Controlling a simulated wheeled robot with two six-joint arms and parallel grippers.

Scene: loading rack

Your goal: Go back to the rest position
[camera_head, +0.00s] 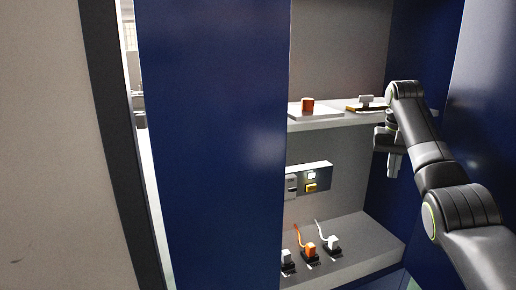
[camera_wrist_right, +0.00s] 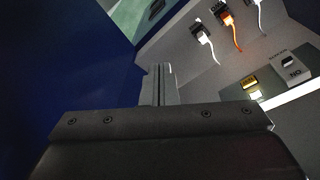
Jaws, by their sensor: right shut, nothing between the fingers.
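My right arm comes in from the right in the head view. Its gripper (camera_head: 393,163) points down inside the blue rack, in front of the right end of the upper shelf. In the right wrist view the fingers of the right gripper (camera_wrist_right: 159,86) are together, with nothing between them. It hangs apart from the plugs and the switch panel. My left gripper is not in the head view.
The upper shelf (camera_head: 340,121) holds an orange block (camera_head: 307,105) and a small light item (camera_head: 366,101). A switch panel (camera_head: 309,180) is on the back wall. The lower shelf (camera_head: 360,247) holds an orange plug (camera_head: 309,249) and white plugs (camera_head: 332,243). A blue door panel (camera_head: 215,140) stands at the left.

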